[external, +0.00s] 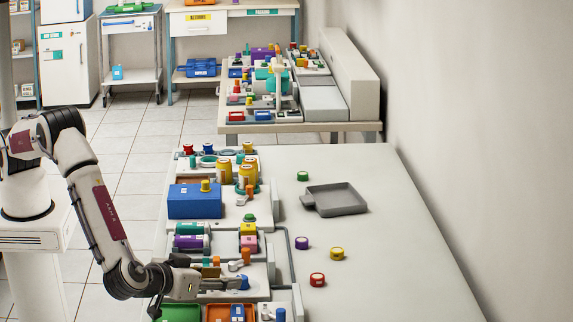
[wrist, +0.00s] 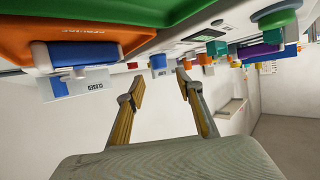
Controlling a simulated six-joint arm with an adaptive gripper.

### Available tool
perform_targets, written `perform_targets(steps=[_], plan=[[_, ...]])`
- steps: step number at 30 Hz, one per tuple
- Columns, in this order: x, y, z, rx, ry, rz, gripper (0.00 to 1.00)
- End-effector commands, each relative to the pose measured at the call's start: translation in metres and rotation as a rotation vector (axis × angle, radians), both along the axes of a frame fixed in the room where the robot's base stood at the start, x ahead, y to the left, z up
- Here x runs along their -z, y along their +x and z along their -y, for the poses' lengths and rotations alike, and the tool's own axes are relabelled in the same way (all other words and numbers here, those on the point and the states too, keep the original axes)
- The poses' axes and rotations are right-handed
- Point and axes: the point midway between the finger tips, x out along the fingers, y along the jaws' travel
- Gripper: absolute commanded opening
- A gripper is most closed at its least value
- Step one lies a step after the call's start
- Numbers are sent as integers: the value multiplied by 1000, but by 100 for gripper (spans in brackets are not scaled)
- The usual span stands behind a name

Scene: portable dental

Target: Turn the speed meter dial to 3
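My gripper (external: 222,284) reaches in from the left over the near part of the bench console in the external view. In the wrist view my gripper (wrist: 161,86) is open, its two fingers apart with nothing between them. A small blue knob (wrist: 158,64) with a white plate shows just beyond the fingertips, apart from them. A blue knob (external: 244,282) also shows by the fingertips in the external view. I cannot tell for certain which part is the speed meter dial, and no dial number is readable.
An orange panel (wrist: 30,40) with a blue cylinder and a green tray fill the wrist view's top. On the console stand a blue box (external: 195,201) and yellow bottles. A grey tray (external: 340,199) and loose caps lie right; the bench's right side is mostly clear.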

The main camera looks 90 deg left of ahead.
Motion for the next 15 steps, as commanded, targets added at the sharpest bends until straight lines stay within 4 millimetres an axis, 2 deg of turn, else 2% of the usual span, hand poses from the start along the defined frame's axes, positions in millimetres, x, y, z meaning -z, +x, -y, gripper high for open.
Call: perform_targets(steps=[15], plan=[[22, 36, -37, -2, 1, -1, 36]])
